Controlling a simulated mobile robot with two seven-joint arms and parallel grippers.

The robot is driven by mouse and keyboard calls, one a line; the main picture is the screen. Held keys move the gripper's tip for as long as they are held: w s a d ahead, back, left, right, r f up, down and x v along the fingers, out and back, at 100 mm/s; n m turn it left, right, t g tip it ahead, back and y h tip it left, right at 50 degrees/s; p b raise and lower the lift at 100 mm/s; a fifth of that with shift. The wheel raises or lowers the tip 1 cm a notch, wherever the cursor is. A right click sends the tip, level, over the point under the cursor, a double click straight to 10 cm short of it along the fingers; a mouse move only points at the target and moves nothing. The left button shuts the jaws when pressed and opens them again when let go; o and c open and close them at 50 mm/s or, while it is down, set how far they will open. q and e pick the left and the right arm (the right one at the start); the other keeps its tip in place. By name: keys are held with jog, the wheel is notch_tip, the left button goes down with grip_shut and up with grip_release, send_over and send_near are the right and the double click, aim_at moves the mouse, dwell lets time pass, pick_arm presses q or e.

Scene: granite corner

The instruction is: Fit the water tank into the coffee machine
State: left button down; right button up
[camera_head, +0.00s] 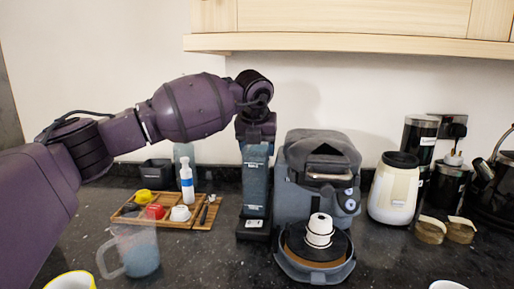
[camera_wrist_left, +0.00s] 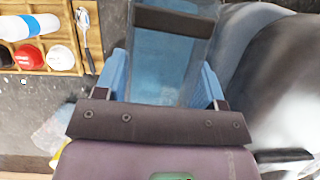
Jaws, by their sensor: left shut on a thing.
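The water tank (camera_head: 256,185) is a tall, narrow, translucent blue-grey box. It stands upright close to the left side of the grey coffee machine (camera_head: 298,190). My left gripper (camera_head: 256,140) points down at its top and is shut on it. In the left wrist view, the two blue fingers lie on either side of the tank (camera_wrist_left: 165,62), which has a dark bar across it. The tank's lower end is at a small dark base (camera_head: 254,228); whether it is fully seated there cannot be told. My right gripper is not in view.
A wooden tray (camera_head: 205,217) with a bottle and colored items lies left. A clear jug (camera_head: 138,250) stands at the front left. A white stacked cup (camera_head: 319,231) sits on the machine's drip tray. Cabinets (camera_head: 360,42) hang above.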

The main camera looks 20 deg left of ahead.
pick_arm(q)
jog(key=shift+r, duration=0.2)
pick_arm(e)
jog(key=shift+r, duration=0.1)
pick_arm(q)
jog(key=shift+c, duration=2.4)
grip_release()
jog(key=shift+f, duration=0.1)
jog(key=s+d+r+p, duration=0.1)
jog(key=s+p, duration=0.1)
jog(key=s, duration=0.4)
jog(key=s+d+r+p, duration=0.1)
jog(key=s+p, duration=0.1)
jog(key=s, duration=0.5)
jog(key=shift+d+r, duration=0.25)
jog(key=shift+r, duration=0.1)
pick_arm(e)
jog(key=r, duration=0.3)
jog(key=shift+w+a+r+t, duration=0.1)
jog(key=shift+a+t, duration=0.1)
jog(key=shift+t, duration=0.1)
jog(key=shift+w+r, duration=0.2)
pick_arm(q)
jog(key=shift+s, duration=0.1)
